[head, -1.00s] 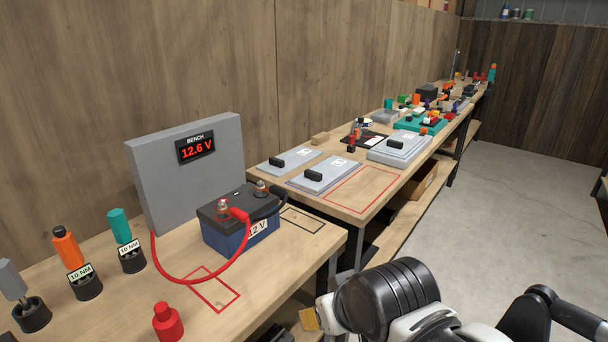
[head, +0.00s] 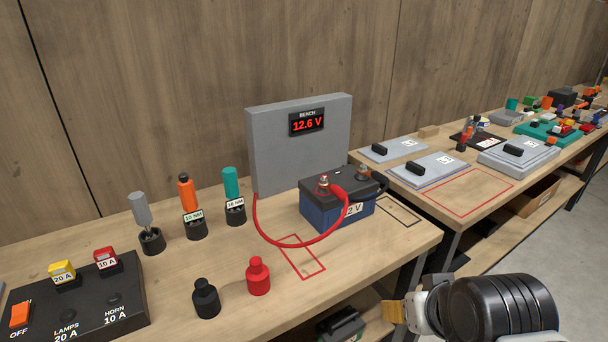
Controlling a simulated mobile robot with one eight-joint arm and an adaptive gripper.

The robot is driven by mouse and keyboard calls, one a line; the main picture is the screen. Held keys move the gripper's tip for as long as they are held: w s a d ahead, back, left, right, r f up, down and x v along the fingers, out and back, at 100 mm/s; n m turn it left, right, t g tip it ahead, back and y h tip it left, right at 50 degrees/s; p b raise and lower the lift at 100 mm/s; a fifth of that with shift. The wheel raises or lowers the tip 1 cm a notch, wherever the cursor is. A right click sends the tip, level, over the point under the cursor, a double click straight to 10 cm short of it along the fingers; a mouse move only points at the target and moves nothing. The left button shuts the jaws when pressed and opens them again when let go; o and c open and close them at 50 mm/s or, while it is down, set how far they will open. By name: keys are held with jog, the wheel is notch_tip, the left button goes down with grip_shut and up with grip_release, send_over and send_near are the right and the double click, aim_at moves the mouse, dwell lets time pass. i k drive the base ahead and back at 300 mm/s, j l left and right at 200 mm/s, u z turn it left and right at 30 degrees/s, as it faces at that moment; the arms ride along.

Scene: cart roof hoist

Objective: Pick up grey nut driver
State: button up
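The grey nut driver (head: 141,209) stands upright in a black round holder (head: 152,241) on the near bench, left of the orange and teal drivers. Only its grey handle shows; its lower end is hidden in the holder. My arm shows at the lower right, beyond the front edge of the bench and well apart from the driver. A small tan pad on my arm's end (head: 392,311) is visible, but the gripper's fingers cannot be made out.
An orange driver (head: 187,192) and a teal driver (head: 231,183) stand close by in holders. A black fuse panel (head: 128,304), a black cap (head: 206,298) and a red cap (head: 258,276) sit in front. The battery (head: 326,211) and grey meter (head: 272,150) stand to the right.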

aim_at(142, 212)
jog(key=u, duration=1.4)
jog(key=i+j, duration=0.2)
jog(key=i, duration=0.15)
jog(key=i+j+u, duration=0.1)
jog(key=i, duration=0.25)
jog(key=i+j, duration=0.3)
jog(key=i, duration=0.05)
